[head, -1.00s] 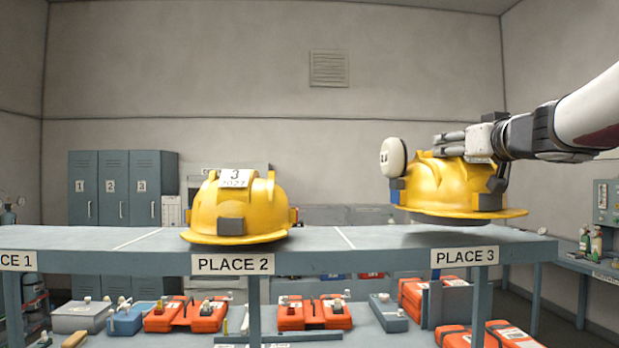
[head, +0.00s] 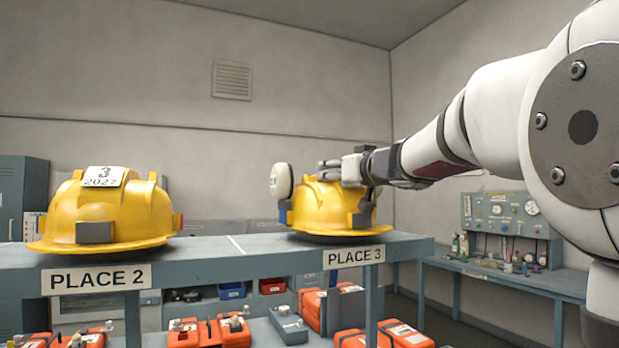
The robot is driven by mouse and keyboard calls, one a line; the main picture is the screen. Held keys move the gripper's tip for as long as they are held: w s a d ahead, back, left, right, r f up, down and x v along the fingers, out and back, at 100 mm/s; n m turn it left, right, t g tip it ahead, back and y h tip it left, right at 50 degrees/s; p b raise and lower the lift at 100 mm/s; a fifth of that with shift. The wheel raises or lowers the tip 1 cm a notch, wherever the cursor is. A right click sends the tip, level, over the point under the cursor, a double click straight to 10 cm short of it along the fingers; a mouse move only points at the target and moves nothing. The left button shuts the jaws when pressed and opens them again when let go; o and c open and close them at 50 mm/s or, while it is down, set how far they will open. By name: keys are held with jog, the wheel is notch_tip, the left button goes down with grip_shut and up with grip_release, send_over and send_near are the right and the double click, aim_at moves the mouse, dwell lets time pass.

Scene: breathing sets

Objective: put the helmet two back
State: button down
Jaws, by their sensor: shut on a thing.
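A yellow helmet (head: 330,208) with a white ear cup on its left side is at the PLACE 3 label (head: 354,256). My gripper (head: 333,169) is shut on the top of this helmet, reaching in from the right. The helmet is level, at or just above the shelf top; I cannot tell whether it touches. Its number is not visible. Another yellow helmet (head: 133,215), with a tag reading 3 and 2027, sits on the shelf behind the PLACE 2 label (head: 96,279).
The grey shelf (head: 215,250) has a white dividing line between the two places. Orange cases (head: 232,331) and small bins (head: 232,290) are on the lower level. A side bench (head: 500,274) with a gauge panel (head: 507,214) stands at the right.

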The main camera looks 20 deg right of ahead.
jog(key=c, duration=0.7)
grip_release()
jog(key=shift+f, duration=0.1)
jog(key=shift+s, duration=0.25)
jog(key=s+p, duration=0.2)
jog(key=s, duration=0.9)
jog(key=shift+s, duration=0.3)
jog(key=shift+a, duration=0.1)
